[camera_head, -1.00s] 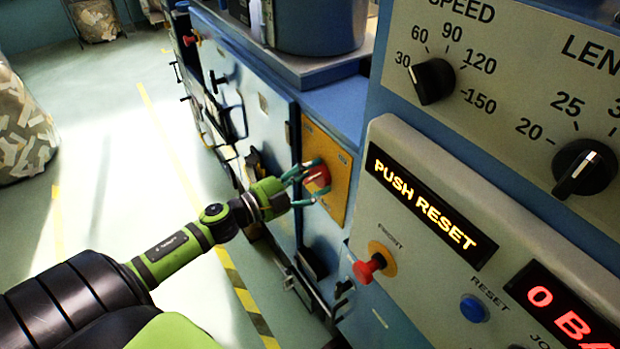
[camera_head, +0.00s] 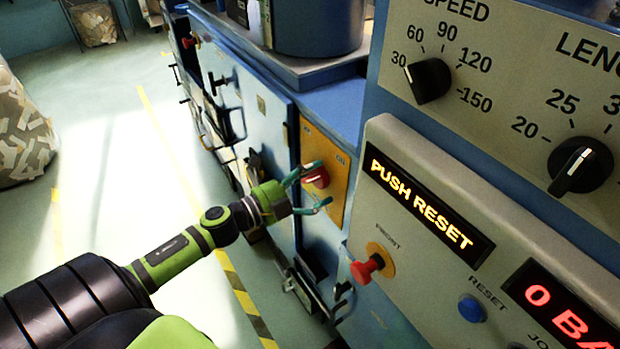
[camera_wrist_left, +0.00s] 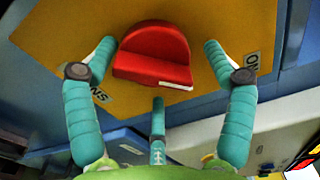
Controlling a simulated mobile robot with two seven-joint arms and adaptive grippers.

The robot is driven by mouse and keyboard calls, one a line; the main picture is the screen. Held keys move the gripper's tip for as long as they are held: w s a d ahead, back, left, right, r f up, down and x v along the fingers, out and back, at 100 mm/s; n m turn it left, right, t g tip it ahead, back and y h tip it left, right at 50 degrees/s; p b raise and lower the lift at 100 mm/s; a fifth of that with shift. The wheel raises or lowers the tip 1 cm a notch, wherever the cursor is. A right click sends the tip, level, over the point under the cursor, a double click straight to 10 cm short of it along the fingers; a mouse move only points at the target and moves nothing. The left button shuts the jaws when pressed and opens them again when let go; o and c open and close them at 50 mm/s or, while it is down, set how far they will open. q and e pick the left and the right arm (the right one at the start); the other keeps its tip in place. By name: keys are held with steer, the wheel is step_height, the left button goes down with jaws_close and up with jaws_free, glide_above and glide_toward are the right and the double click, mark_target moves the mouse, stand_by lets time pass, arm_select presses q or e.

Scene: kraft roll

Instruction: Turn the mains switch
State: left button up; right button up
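The mains switch is a red knob (camera_head: 316,179) on a yellow plate (camera_head: 338,190) on the blue cabinet's side. In the left wrist view, the red knob (camera_wrist_left: 153,52) has a raised bar with a white mark at its lower right end. Lettered labels sit on the plate at both sides. My left gripper (camera_head: 321,183) is open at the knob. In the left wrist view its teal fingers (camera_wrist_left: 163,58) stand left and right of the knob, apart from it, with a third finger below. My right gripper is not in view.
A grey control panel (camera_head: 420,135) stands right of the plate, with a red button (camera_head: 367,268), a blue reset button (camera_head: 472,308), black dials and a lit "PUSH RESET" display (camera_head: 420,210). Cabinet handles and levers stick out beyond the arm. The floor at left is open.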

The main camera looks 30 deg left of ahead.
arm_select(q)
steer(key=shift+r, duration=0.1)
steer(key=shift+a, duration=0.15)
steer(key=v, duration=1.2)
